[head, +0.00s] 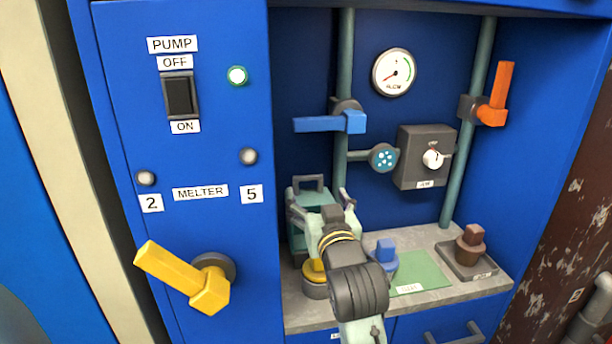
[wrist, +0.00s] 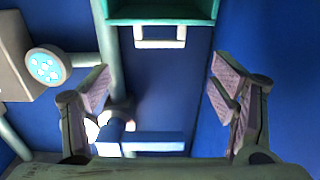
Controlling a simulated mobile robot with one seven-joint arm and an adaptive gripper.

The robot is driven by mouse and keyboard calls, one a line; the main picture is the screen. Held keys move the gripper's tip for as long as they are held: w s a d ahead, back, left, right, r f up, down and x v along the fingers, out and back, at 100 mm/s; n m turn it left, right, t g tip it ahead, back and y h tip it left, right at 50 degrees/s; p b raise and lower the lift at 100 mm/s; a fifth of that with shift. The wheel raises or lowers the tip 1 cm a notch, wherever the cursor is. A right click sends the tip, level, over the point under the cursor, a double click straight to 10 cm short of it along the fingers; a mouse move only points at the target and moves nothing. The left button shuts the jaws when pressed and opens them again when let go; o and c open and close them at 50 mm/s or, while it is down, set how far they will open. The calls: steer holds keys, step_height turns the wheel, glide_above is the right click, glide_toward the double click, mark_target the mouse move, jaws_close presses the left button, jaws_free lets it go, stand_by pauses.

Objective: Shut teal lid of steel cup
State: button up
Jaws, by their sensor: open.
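A teal box-like piece (head: 309,193) with a grey handle on top stands at the back left of the counter in the head view. In the wrist view a teal piece (wrist: 160,12) with a pale handle shows at the top edge. I cannot tell whether this is the lid. My gripper (head: 318,200) is open in front of it, its fingers apart at either side. In the wrist view both fingers (wrist: 163,88) are spread with nothing between them. No steel cup with a teal lid can be made out; my arm hides part of the counter.
A yellow-topped grey cylinder (head: 314,280) is beside my arm. A blue knobbed piece (head: 386,251) is near a green mat (head: 420,272); a brown piece (head: 470,246) stands right. A blue valve handle (head: 330,124) sticks out above. A yellow lever (head: 180,277) juts from the left panel.

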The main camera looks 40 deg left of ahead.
mark_target(309, 177)
steer(key=p+x, duration=0.2)
steer(key=x, duration=0.8)
steer(key=shift+a, duration=0.1)
steer(key=shift+c, duration=0.5)
steer(key=c, duration=1.6)
